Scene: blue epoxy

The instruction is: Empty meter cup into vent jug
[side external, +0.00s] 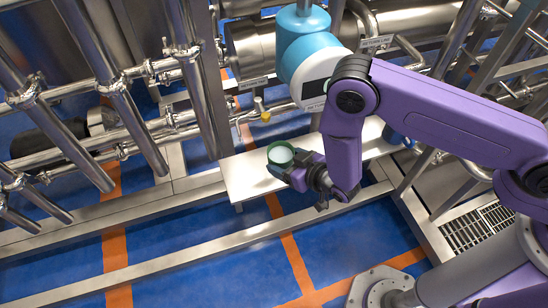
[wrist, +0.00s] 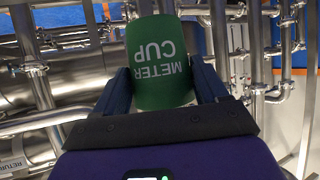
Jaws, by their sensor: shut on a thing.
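The meter cup (side external: 281,153) is green with a round rim and shows a pale surface inside. In the side view it looks roughly upright, over the white shelf; I cannot tell its height above it. My gripper (side external: 289,169) is shut on the cup. In the wrist view the cup (wrist: 160,60) sits between the two fingers of my gripper (wrist: 163,82), its METER CUP label upside down. A blue object (side external: 396,137) at the shelf's right end is mostly hidden behind my arm; I cannot tell whether it is the vent jug. No jug shows in the wrist view.
The white shelf (side external: 236,181) runs beneath my gripper, with its left part clear. Steel pipes (side external: 131,84) stand at the left and behind. A yellow-tipped fitting (side external: 265,116) sits just behind the cup. A steel rail (side external: 190,248) crosses the blue floor in front.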

